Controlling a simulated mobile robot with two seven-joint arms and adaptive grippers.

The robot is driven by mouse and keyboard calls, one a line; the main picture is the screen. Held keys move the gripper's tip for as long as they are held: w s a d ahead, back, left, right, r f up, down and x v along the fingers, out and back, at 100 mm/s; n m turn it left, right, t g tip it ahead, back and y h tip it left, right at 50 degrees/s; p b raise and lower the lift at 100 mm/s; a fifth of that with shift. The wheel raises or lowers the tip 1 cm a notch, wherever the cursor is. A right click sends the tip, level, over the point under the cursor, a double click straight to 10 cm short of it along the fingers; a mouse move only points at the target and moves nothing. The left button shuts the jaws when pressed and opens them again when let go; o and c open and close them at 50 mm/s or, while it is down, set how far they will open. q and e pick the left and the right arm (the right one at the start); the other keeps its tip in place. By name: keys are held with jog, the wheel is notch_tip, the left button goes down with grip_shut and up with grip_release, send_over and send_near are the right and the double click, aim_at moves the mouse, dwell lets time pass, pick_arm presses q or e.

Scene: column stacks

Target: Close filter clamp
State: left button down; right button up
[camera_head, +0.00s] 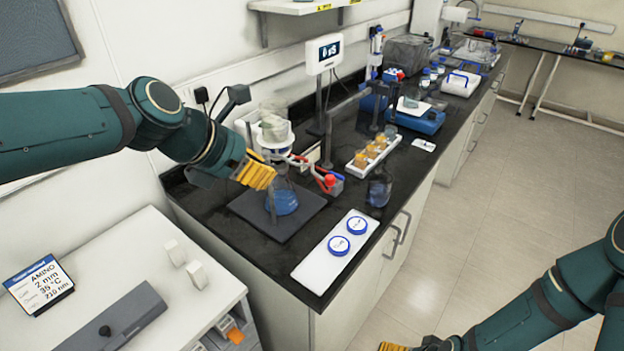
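A filter setup stands on the dark bench. It has a clear glass funnel with a white collar (275,132) above a flask (283,199) holding blue liquid. A clamp with red parts (298,160) appears at the joint between funnel and flask; whether it is open or shut is too small to tell. My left gripper (258,173), with yellow fingers, is just left of this joint, close to the glass. Whether it touches is unclear, and the finger gap does not show. My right gripper (393,347) is low at the bottom edge, mostly cut off, away from the bench.
The flask stands on a dark square plate (250,212). A white tray with two blue-rimmed round dishes (337,245) lies in front. A rack of orange-filled jars (370,155) and a dark bottle (379,188) stand to the right. A display (325,52) stands behind. The right floor is clear.

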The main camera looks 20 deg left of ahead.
pick_arm(q)
jog(key=w+d+r+b+x, duration=0.1)
jog(key=b+x, duration=0.1)
jog(key=x, duration=1.1)
jog(key=shift+w+r, duration=0.35)
pick_arm(e)
jog(key=shift+s+a+f, duration=0.1)
jog(key=shift+s+f, duration=0.1)
jog(key=shift+f, duration=0.4)
jog(key=shift+s+f, duration=0.15)
jog(key=shift+f, duration=0.4)
jog(key=shift+r, duration=0.15)
